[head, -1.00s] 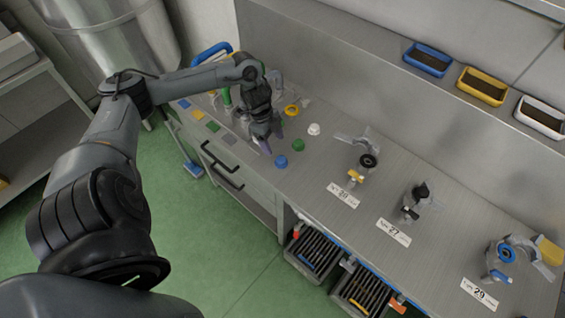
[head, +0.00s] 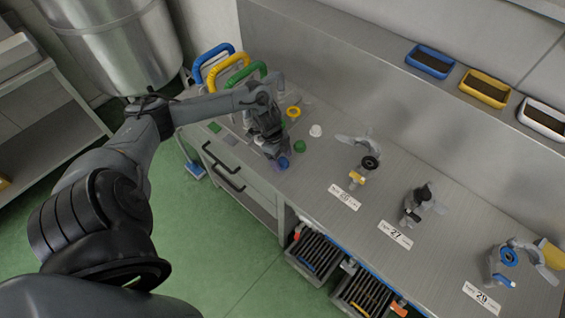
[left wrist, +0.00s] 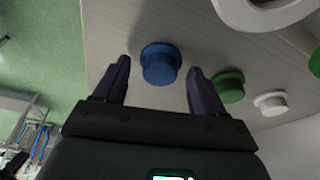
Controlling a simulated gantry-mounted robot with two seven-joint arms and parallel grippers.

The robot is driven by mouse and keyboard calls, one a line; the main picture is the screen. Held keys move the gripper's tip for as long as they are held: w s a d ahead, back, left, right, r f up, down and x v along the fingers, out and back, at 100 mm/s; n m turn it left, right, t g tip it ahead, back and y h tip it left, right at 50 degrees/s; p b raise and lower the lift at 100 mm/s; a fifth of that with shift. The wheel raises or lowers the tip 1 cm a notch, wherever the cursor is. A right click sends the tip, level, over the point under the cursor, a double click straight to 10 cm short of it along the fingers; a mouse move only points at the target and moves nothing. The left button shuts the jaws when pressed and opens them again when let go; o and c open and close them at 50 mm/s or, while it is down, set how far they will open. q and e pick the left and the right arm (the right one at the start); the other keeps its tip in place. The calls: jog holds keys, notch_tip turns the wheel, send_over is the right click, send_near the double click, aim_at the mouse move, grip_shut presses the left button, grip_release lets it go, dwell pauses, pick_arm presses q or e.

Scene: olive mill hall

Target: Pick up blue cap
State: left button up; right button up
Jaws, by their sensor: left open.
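The blue cap (head: 283,162) sits on the metal bench near its front edge, and it also shows in the left wrist view (left wrist: 160,63). My left gripper (head: 276,154) is over the bench right at the cap. In the left wrist view my left gripper (left wrist: 158,75) is open, with one finger on each side of the blue cap in the picture and nothing held. I cannot tell whether the fingers are level with the cap or still above it. My right gripper is not in view.
A green cap (head: 299,146) and a white cap (head: 315,130) lie close by. Valve fittings with number labels stand along the bench to the right. Coloured handles (head: 228,70) rise behind my left arm.

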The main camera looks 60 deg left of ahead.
pick_arm(q)
jog(key=c, duration=1.1)
jog(key=shift+c, duration=0.2)
